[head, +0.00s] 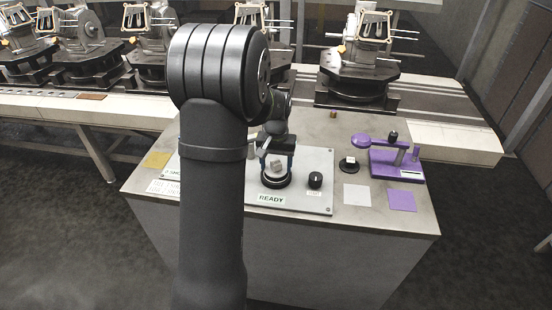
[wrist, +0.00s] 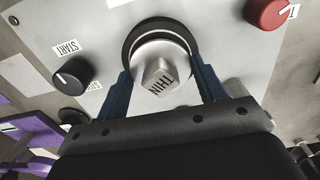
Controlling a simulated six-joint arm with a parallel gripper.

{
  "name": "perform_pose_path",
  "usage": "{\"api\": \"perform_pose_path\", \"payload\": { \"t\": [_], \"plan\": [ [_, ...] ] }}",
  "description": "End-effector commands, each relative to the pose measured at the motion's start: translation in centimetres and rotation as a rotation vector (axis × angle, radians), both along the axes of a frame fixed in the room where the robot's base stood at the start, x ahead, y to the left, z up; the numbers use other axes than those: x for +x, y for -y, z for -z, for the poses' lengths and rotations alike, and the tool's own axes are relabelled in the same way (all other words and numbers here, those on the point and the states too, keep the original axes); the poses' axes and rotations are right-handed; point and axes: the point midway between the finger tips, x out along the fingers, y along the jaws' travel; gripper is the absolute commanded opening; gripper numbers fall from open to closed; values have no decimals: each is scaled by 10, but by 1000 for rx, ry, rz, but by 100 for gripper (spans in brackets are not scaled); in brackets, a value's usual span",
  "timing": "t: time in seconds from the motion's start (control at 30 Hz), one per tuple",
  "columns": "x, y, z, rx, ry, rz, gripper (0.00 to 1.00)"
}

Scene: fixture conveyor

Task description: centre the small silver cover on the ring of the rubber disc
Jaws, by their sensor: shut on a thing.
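The silver cover (wrist: 160,62) is a round, pale metal piece with a raised block lettered THIN. It also shows in the head view (head: 277,167). My gripper (wrist: 160,75) is shut on it, with one blue finger at each side; in the head view my gripper (head: 277,160) is over the panel. A thick black ring (wrist: 135,34) surrounds the cover's far side, and it shows below the cover in the head view (head: 276,182). I cannot tell whether the cover touches it.
The grey panel (head: 318,164) carries a black knob (head: 315,180) and a READY label. A red knob (wrist: 268,12) is at upper right in the wrist view. A purple stand (head: 400,168) and white and purple squares are on the right. The conveyor with metal fixtures runs behind.

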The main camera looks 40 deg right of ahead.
Motion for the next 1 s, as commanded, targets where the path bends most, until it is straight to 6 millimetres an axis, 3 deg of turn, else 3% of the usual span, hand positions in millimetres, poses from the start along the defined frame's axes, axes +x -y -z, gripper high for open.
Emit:
{"api": "perform_pose_path", "payload": {
  "t": [1.0],
  "plan": [
    [0, 0, 10, 1, -1, 0, 39]
  ]
}}
